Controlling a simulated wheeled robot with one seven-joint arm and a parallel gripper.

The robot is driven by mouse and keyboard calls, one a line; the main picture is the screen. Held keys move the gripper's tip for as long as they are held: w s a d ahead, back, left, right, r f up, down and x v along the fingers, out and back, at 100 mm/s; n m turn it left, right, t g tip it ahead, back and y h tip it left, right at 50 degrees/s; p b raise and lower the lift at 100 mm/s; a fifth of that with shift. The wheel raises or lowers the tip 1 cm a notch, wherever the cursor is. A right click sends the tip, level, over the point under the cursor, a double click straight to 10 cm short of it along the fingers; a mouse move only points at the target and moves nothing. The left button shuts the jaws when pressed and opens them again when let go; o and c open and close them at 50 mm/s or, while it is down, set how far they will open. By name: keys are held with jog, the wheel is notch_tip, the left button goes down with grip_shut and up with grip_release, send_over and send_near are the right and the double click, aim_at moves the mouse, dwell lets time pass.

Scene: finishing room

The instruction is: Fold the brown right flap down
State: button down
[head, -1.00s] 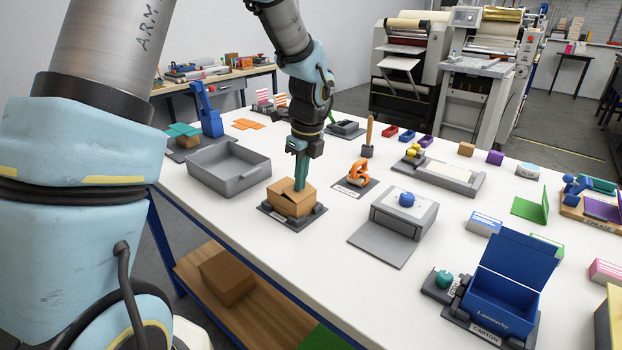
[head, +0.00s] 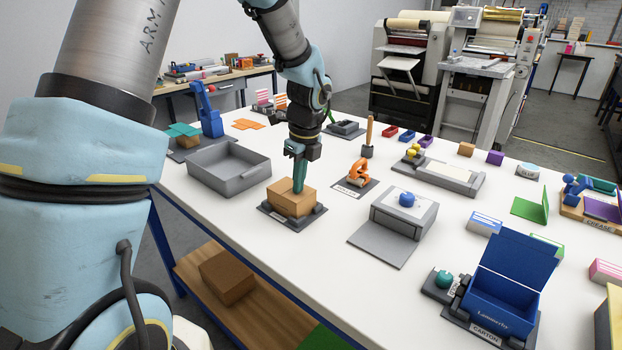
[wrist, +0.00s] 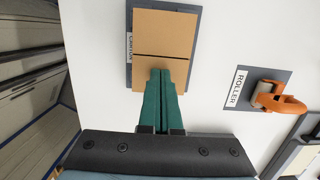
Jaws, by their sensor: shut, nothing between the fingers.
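The brown carton (head: 290,203) sits on a dark grey base plate on the white table. Its top also shows in the wrist view (wrist: 165,32) as two brown panels with a thin dark seam between them. Both panels look flat and level. My gripper (head: 298,190) points straight down at the carton, its teal fingers shut together with nothing between them. In the wrist view the fingertips (wrist: 161,71) are over the panel nearer my wrist, just short of the seam, and look to touch it. The fingers hide part of that panel.
A grey open tray (head: 228,172) stands left of the carton. A blue open carton (head: 500,300) is at the front right. The table front of the brown carton is clear.

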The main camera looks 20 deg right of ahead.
jog(key=shift+r, duration=0.15)
notch_tip(320, 180, up, 10)
jog(key=p, duration=0.7)
dwell(0.4)
jog(key=s+a+f+n+b, duration=0.1)
jog(key=s+a+n, duration=0.2)
jog(key=a+n, duration=0.6)
jog(key=s+a+f+n+b, duration=0.1)
jog(key=s+a+n+b, duration=0.1)
jog(key=a+n, duration=0.7)
jog(key=s+a+f+n+h+b, duration=0.1)
jog(key=s+a+n, duration=0.3)
jog(key=a+n, duration=0.5)
jog(key=shift+a+f+n+b, duration=0.25)
jog(key=shift+f+n+b, duration=0.35)
jog(key=shift+n, duration=0.5)
